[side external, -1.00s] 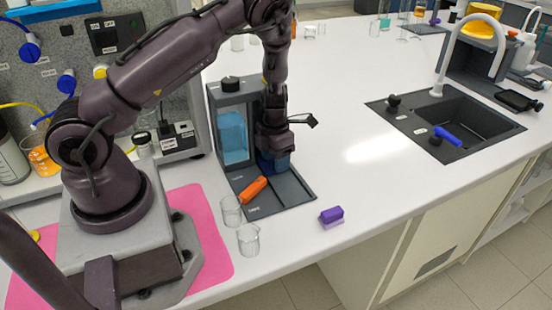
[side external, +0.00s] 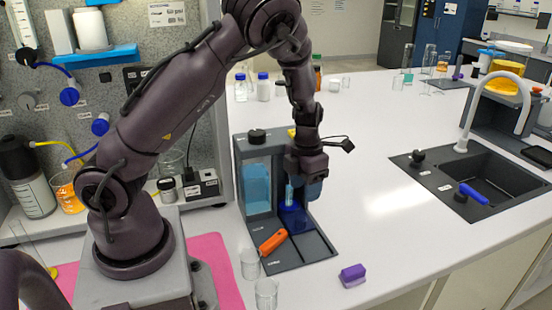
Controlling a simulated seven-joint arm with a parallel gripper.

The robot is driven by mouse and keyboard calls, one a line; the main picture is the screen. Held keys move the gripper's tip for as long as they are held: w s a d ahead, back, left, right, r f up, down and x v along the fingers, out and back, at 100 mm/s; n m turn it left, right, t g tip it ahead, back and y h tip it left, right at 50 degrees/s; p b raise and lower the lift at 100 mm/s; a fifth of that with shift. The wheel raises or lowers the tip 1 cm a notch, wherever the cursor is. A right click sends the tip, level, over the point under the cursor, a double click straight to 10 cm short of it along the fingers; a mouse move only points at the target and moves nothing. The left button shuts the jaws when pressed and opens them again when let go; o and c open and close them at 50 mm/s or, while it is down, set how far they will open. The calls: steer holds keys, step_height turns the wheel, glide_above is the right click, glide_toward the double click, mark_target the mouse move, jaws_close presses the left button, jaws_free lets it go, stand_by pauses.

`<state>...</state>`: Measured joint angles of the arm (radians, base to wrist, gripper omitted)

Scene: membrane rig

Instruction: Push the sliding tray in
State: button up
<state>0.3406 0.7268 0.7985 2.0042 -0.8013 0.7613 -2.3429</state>
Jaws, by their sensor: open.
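The membrane rig is a dark grey stand with a light-blue tank (side external: 257,187) on its left and a dark base plate (side external: 312,247). A blue part, possibly the sliding tray (side external: 293,216), sits in the rig to the right of the tank, partly hidden by my gripper. How far it is pushed in cannot be told. My gripper (side external: 303,190) is open and points down just above this blue part. The fingers are small and blurred, and contact cannot be told. An orange handle (side external: 272,241) lies at the front left of the base plate.
Two clear beakers (side external: 250,264) (side external: 266,292) stand left of and in front of the rig. A purple block (side external: 353,275) lies on the bench to the right. A black sink (side external: 490,187) is further right. The bench between rig and sink is clear.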

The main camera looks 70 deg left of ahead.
mark_target(303, 221)
step_height(303, 221, down, 11)
steer(key=m, duration=0.7)
steer(key=shift+s+d+r, duration=0.1)
steer(key=shift+d+r, duration=0.05)
steer(key=d, duration=0.7)
steer(key=shift+d+r, duration=0.15)
steer(key=shift+r, duration=0.1)
step_height(303, 221, up, 13)
steer(key=s+d+r+m, duration=0.1)
steer(key=s+r+m, duration=0.2)
steer(key=m, duration=0.7)
steer(key=s+d+r+m, duration=0.1)
steer(key=s+r+m, duration=0.3)
steer(key=m, duration=0.6)
steer(key=s+d+r+m+t, duration=0.1)
steer(key=s+r+m, duration=0.2)
steer(key=m, duration=0.7)
step_height(303, 221, up, 2)
steer(key=shift+s+r+m, duration=0.1)
steer(key=shift+s+m, duration=0.2)
